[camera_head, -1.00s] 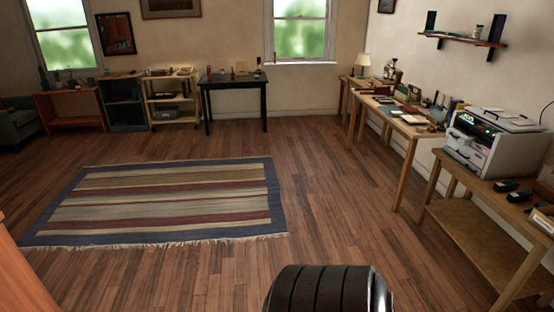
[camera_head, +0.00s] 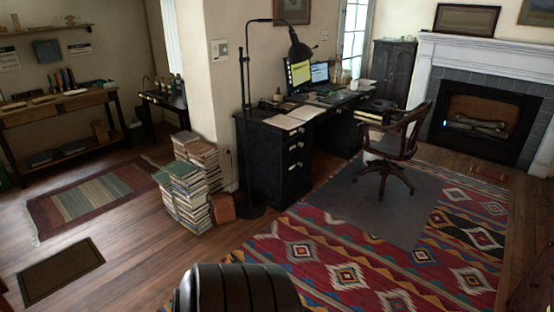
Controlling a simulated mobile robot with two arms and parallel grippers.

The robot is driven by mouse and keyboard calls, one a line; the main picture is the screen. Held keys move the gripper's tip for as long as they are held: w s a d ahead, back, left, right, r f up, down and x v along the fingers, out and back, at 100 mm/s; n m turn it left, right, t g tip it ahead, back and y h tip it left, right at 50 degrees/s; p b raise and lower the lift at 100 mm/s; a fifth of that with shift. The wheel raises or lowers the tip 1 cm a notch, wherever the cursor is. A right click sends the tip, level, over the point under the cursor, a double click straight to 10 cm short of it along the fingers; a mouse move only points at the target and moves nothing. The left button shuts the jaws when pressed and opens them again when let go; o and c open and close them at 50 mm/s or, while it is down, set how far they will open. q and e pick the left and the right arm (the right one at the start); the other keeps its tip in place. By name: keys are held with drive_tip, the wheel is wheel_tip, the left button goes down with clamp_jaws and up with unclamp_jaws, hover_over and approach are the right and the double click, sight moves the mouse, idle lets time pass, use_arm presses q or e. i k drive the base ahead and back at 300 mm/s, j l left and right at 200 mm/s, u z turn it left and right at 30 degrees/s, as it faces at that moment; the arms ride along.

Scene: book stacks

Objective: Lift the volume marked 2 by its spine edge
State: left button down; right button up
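Tall stacks of books (camera_head: 186,190) stand on the wood floor by the wall corner, left of the black desk. From this distance no number can be read on any volume, so I cannot tell which is marked 2. A brown box-like thing (camera_head: 222,207) stands against the stacks on their right. A dark ribbed part of my own body shows at the bottom centre. Neither of my grippers is in view.
A black desk (camera_head: 268,165) with monitors and a floor lamp (camera_head: 250,211) stands right of the stacks. An office chair (camera_head: 394,148) stands on a grey mat over a patterned rug (camera_head: 340,262). A striped rug (camera_head: 98,192) and brown mat (camera_head: 60,270) lie left; bare floor lies before the stacks.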

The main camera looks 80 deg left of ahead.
sight(163, 178)
drive_tip(key=k+j+u, duration=0.1)
drive_tip(key=j+u, duration=0.65)
drive_tip(key=u, duration=0.15)
drive_tip(key=j+u, duration=0.75)
drive_tip(key=u, duration=0.2)
drive_tip(key=i+j+u, duration=0.15)
drive_tip(key=j+u, duration=0.3)
drive_tip(key=l, duration=0.1)
